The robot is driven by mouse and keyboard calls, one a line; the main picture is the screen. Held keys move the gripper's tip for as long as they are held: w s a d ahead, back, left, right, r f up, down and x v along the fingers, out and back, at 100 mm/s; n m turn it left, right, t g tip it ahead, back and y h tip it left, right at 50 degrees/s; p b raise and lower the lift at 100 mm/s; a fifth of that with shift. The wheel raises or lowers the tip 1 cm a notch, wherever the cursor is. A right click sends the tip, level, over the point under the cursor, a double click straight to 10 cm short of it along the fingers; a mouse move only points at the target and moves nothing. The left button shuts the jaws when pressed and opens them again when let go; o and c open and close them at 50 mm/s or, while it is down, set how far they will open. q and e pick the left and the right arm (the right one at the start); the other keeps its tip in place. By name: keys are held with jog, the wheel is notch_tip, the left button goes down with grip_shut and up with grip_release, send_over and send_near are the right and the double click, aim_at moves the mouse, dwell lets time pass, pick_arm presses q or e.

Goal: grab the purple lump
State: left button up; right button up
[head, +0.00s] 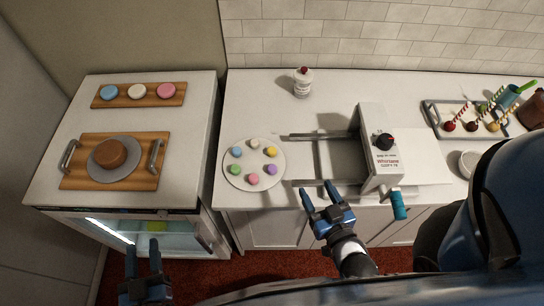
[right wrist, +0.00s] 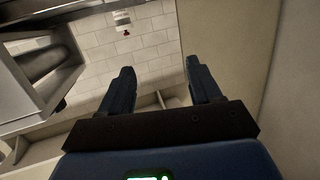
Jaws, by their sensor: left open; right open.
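The purple lump (head: 272,169) sits on a round white plate (head: 236,183) on the counter, on the right side of a ring of small coloured lumps. My right gripper (head: 323,194) is open and empty, to the right of and nearer than the plate, by the counter's front edge. Its two spread fingers also show in the right wrist view (right wrist: 160,82), with nothing between them; I cannot make out the lump there. My left gripper (head: 143,252) is open and empty at the lower left, in front of the glass-fronted cabinet, well away from the plate.
A white machine (head: 378,150) with metal rails stands right of the plate, close to my right gripper. Left is a cabinet (head: 200,92) bearing two wooden boards. A tray of cake pops (head: 440,121) is far right.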

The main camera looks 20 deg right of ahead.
jog(key=w+a+m+g+h, duration=0.1)
jog(key=w+a+g, duration=0.6)
jog(key=w+g, duration=0.5)
jog(key=p, duration=0.1)
send_near(272, 169)
jog(key=shift+w+d+f, duration=0.2)
jog(key=shift+w+f, duration=0.3)
jog(key=shift+f, duration=0.3)
jog(key=shift+w+f, duration=0.1)
jog(key=shift+f, duration=0.4)
jog(key=p+x, duration=0.1)
jog(key=x, duration=0.2)
jog(key=shift+a+f, duration=0.1)
jog(key=shift+a, duration=0.1)
jog(key=shift+w+f+t, duration=0.1)
jog(key=shift+f+t, duration=0.2)
jog(key=shift+f, duration=0.25)
pick_arm(q)
notch_tip(272, 169, up, 4)
jog(key=shift+w+f, duration=0.1)
jog(key=shift+f, duration=0.05)
